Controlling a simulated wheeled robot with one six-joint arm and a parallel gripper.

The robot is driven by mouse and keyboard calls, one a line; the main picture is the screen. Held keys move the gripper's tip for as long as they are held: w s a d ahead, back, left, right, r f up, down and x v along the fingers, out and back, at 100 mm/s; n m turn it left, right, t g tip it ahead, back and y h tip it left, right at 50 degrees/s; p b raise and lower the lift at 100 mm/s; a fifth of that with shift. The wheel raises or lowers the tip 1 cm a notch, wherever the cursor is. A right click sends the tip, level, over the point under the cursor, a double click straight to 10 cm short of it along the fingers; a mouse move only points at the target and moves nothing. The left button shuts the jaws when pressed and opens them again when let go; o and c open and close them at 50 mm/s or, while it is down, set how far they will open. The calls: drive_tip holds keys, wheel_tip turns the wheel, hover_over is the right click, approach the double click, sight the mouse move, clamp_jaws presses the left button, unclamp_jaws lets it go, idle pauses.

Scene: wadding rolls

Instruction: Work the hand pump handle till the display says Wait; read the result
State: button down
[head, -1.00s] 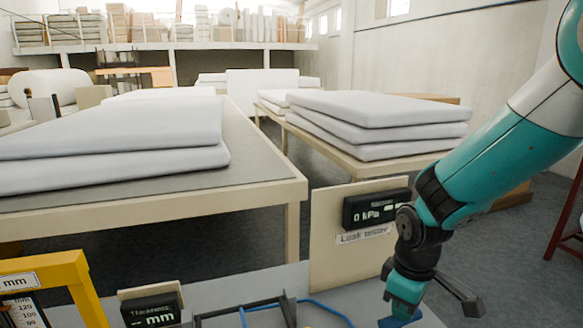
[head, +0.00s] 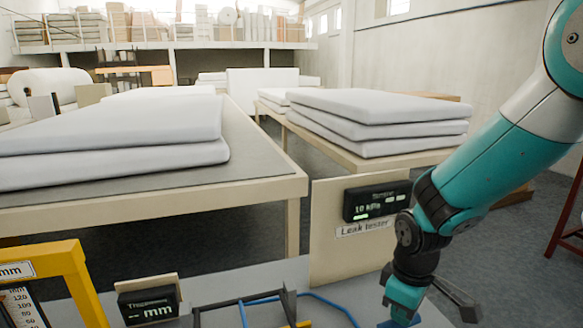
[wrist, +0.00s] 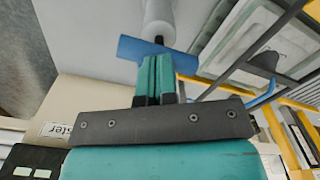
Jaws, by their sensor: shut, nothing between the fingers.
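The leak tester display (head: 377,202) is a black box on an upright beige panel (head: 330,250) and reads about 10 kPa, with green marks beside and below. Its small top line is too blurred to read. My gripper (head: 402,312) points down in front of the panel's right side, its fingers shut and empty. In the wrist view my gripper (wrist: 156,62) has its fingertips at a flat blue piece (wrist: 135,48), which looks like the pump handle. A pale cylinder (wrist: 159,20) with a dark rod lies beyond it. I cannot tell whether the fingers touch the blue piece.
A thickness display (head: 150,305) reading "-- mm" and a yellow frame gauge (head: 75,270) stand at lower left. A dark frame (head: 250,308) and blue hose (head: 330,305) lie between. Tables with white wadding slabs (head: 110,135) stand behind.

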drive_tip(key=shift+r+p, duration=2.65)
drive_tip(key=shift+r, duration=0.55)
drive_tip(key=shift+f, duration=0.15)
drive_tip(key=shift+f+b, duration=2.55)
drive_tip(key=shift+f, duration=0.85)
drive_tip(key=shift+r+p, duration=3.1)
drive_tip(key=shift+r, duration=0.45)
drive_tip(key=shift+f, duration=0.15)
drive_tip(key=shift+f+b, duration=2.55)
drive_tip(key=shift+f, duration=0.85)
drive_tip(key=shift+r+p, duration=3)
drive_tip(key=shift+r, duration=0.5)
